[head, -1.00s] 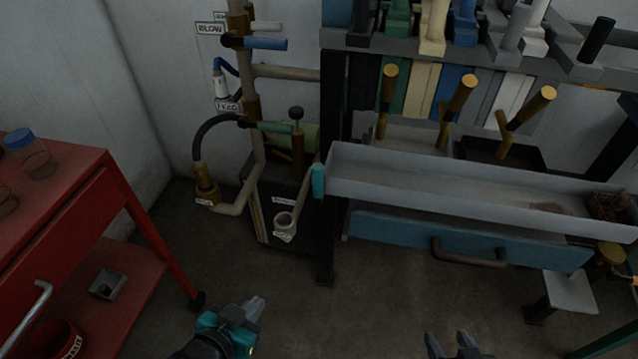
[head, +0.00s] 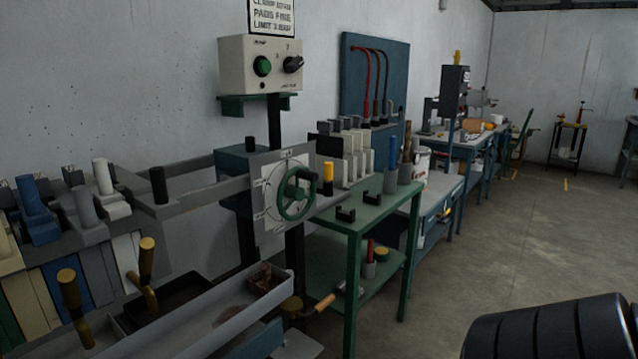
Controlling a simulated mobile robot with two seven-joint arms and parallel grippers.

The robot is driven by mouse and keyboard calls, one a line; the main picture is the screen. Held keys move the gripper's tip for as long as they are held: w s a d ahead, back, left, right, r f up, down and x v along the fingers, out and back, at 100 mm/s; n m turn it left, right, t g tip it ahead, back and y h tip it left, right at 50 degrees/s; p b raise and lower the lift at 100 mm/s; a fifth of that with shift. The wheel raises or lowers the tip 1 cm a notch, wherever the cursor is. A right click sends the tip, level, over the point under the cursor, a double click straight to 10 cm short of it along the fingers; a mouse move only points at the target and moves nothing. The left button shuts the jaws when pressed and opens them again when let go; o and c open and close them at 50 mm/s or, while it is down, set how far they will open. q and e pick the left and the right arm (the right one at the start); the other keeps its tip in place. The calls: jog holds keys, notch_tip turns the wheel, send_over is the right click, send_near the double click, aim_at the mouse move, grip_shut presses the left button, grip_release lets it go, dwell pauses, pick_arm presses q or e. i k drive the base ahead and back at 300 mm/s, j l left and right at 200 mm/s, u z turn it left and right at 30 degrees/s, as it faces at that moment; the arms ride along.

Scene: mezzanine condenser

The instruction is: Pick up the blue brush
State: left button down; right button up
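A blue upright stick (head: 393,153), perhaps the blue brush, stands in a small grey holder (head: 390,182) on the green table (head: 378,213). It is small and distant, and I see no bristles. A brown stick (head: 407,145) stands upright close beside it, to the right. Neither of my grippers is in view.
A green handwheel (head: 296,194) on a white dial stands in front of the table's left part. A long grey tray (head: 215,335) lies at the lower left. A blue bench (head: 440,192) stands beyond the table. Open floor (head: 510,215) lies to the right.

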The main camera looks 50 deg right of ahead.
aim_at(393, 138)
jog(key=z, duration=2.15)
